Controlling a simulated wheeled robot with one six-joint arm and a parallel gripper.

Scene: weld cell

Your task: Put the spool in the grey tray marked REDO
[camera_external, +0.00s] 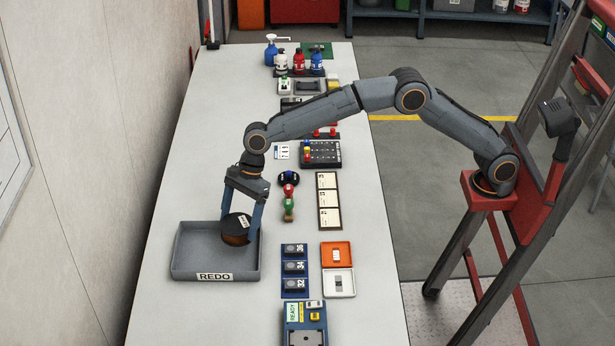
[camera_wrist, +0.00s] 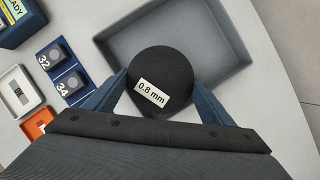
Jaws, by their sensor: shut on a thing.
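The spool (camera_external: 236,229) is dark on top with a copper-brown side and a white label. In the wrist view the spool (camera_wrist: 164,72) shows a round black face with the label "0.8 mm". My gripper (camera_external: 240,215) is shut on the spool, with one blue finger on each side of it. The grey tray marked REDO (camera_external: 190,263) stands on the bench at the front left. The spool is over the tray's right part in the external view. The tray (camera_wrist: 215,25) also shows behind the spool in the wrist view. I cannot tell whether the spool touches the tray floor.
Right of the tray are dark blocks numbered 36, 34 and 32 (camera_external: 294,267), an orange and white box (camera_external: 338,284) and a blue READY device (camera_external: 305,322). A red and green item (camera_external: 289,205) stands behind. A wall (camera_external: 80,150) runs along the left.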

